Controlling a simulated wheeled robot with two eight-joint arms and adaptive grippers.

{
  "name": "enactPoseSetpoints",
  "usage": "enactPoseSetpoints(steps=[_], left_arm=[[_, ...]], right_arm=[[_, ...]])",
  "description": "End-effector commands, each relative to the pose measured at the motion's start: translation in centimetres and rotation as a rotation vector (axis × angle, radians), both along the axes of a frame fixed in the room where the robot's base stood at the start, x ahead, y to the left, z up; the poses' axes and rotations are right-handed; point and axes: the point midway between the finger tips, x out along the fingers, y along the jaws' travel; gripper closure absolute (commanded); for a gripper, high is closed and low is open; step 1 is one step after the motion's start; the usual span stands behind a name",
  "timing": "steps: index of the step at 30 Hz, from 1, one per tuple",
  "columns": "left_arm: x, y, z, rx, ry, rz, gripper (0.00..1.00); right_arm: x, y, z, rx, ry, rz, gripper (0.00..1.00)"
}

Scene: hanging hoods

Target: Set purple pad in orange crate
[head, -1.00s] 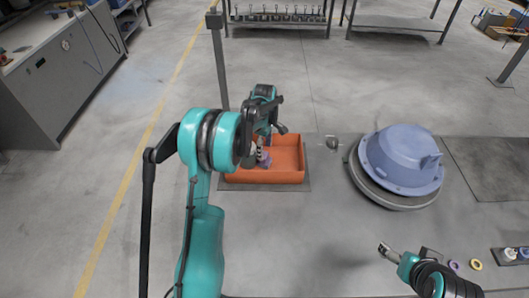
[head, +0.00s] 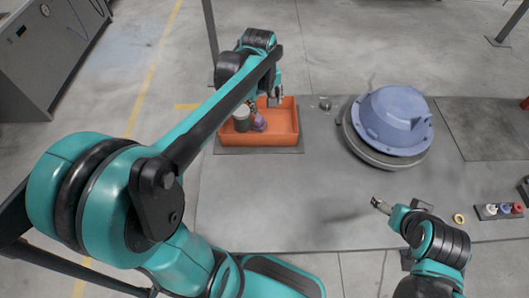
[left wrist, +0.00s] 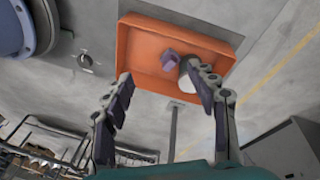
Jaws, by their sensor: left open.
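The purple pad (head: 259,122) lies inside the orange crate (head: 288,138), near its middle. The pad also shows in the left wrist view (left wrist: 171,61) as a small purple piece on the crate floor (left wrist: 140,55). A pale grey-white cylinder (head: 241,117) stands beside it in the crate; it also shows in the left wrist view (left wrist: 188,80). My left gripper (left wrist: 163,90) is open above the crate, its fingers apart with nothing between them and clear of the pad. My right gripper (head: 380,204) is over the front right of the table, far from the crate; its jaw opening is unclear.
A blue-violet hood (head: 392,120) sits on a round grey base right of the crate. A small dark knob (head: 324,103) lies between them. A yellow ring (head: 459,218) and a rack of small coloured parts (head: 498,211) are at the right. The table's middle front is clear.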

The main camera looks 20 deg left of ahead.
Motion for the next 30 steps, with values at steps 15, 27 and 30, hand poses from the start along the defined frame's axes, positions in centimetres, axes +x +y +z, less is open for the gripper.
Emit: enactPoseSetpoints(steps=[15,27,30], left_arm=[[-14.4,-6.4,-1.0,0.300,-0.272,-0.741,0.42],[-16.2,-7.0,-2.1,0.370,-0.315,-0.860,0.42],[-16.2,-7.0,-2.2,0.369,-0.314,-0.859,0.42]], right_arm=[[0.0,0.0,0.0,0.000,0.000,0.000,0.17],[0.0,0.0,0.0,0.000,0.000,0.000,0.17],[0.0,0.0,0.0,0.000,0.000,0.000,0.17]])
